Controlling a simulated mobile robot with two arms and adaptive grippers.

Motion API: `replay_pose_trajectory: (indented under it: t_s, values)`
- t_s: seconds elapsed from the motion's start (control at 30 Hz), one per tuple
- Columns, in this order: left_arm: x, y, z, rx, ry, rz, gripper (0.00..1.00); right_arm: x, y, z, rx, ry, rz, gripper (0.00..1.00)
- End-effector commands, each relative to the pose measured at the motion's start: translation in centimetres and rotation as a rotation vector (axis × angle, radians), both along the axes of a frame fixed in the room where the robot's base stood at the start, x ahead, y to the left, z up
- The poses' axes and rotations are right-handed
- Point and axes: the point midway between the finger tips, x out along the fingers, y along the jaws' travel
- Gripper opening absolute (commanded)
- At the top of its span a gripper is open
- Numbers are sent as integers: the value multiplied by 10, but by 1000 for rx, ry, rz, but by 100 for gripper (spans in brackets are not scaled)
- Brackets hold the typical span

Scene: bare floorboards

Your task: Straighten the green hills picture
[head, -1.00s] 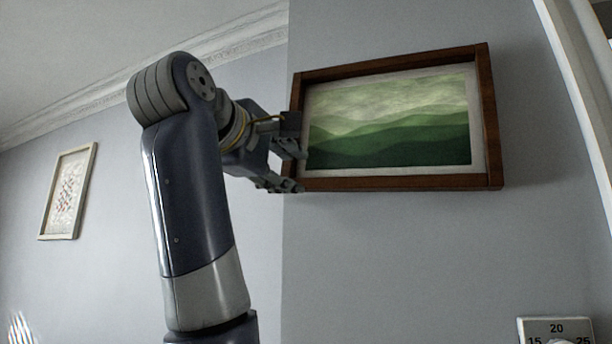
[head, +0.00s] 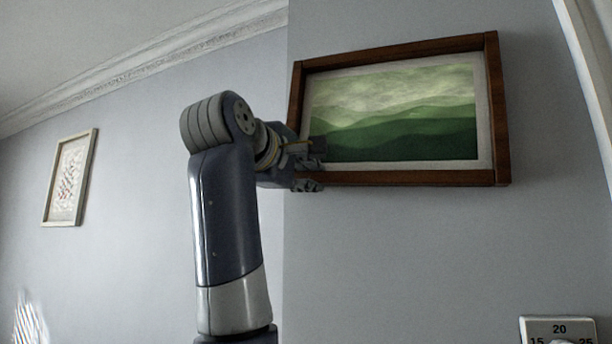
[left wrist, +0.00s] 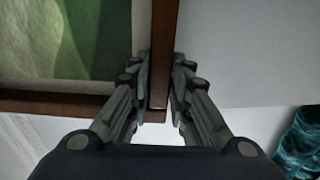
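The green hills picture (head: 395,125) hangs on the grey wall in a brown wooden frame (head: 400,179). In the head view its top edge slants up to the right, while its bottom edge runs nearly level. My left gripper (head: 318,175) is at its lower left corner. In the left wrist view the frame's side bar (left wrist: 162,55) runs between the two fingers of my left gripper (left wrist: 162,75). They lie close along both sides and look shut on it; any thin gap is hard to judge. My right gripper is not in view.
A smaller pale-framed picture (head: 70,178) hangs on the wall at the left. A dial plate (head: 558,329) is on the wall at the lower right. A white trim (head: 590,70) runs down the right edge. A teal patterned thing (left wrist: 302,140) shows in the left wrist view.

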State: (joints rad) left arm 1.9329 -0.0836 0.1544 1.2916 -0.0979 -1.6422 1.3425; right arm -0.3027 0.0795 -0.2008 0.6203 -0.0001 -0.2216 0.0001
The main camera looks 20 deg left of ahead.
Motion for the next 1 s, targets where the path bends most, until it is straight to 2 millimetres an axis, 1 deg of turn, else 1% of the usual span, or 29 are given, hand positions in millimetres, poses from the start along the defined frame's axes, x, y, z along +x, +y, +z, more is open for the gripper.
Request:
replay_pose_trajectory:
  t_s: [0.17, 0.33, 0.6, 0.63, 0.67, 0.7, 1.0]
  values:
    - [0, -1, -3, -8, 2, -1, 0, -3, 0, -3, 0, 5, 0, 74]
    - [0, -11, -17, -88, 5, -2, 0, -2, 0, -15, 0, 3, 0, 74]
    - [0, -12, -15, -105, 6, 1, 0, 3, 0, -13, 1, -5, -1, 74]
    - [0, -12, -15, -105, 6, 1, 23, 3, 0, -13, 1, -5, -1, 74]
    - [0, -12, -15, -105, 6, 1, 30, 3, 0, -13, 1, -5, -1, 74]
    - [0, -12, -15, -105, 6, 1, 38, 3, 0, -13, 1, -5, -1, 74]
    - [-1, -12, -15, -106, 5, 1, 38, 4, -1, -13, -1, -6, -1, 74]
